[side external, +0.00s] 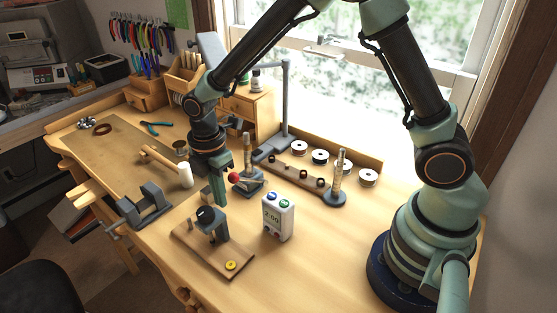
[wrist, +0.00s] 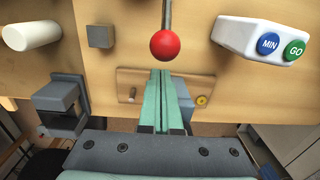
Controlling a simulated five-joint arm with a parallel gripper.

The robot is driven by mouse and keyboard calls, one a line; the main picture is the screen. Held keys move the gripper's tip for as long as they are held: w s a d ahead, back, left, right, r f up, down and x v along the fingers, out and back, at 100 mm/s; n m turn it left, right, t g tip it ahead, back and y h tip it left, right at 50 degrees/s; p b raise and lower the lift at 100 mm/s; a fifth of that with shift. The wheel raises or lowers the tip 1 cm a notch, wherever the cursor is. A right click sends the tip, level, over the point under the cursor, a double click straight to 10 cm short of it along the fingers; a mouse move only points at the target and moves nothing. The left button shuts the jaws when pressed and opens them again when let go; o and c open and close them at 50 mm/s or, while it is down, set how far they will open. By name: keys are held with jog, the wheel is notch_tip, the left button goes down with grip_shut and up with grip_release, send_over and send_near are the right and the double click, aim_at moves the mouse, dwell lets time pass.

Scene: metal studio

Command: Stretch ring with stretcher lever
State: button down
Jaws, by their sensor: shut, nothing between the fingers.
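The stretcher (side external: 250,185) has a grey base and an upright post, and stands mid-bench. Its lever ends in a red ball knob (side external: 234,177). In the wrist view the knob (wrist: 165,45) is at top centre, its rod running up out of frame. My gripper (side external: 219,202) points down with its green fingers shut and empty, beside the knob on the camera's near side. In the wrist view the fingertips (wrist: 161,73) lie just below the knob, with a small gap in the picture. I cannot make out a ring on the stretcher post.
A white timer (side external: 278,217) stands to the right. A wooden board (side external: 237,254) with a grey device and yellow button lies in front. A vise (side external: 147,206), mallet (side external: 184,176) and ring rack (side external: 300,182) are around. The right front bench is clear.

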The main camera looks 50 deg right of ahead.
jog(key=shift+d+r, duration=1.2)
jog(key=shift+d+r, duration=1.6)
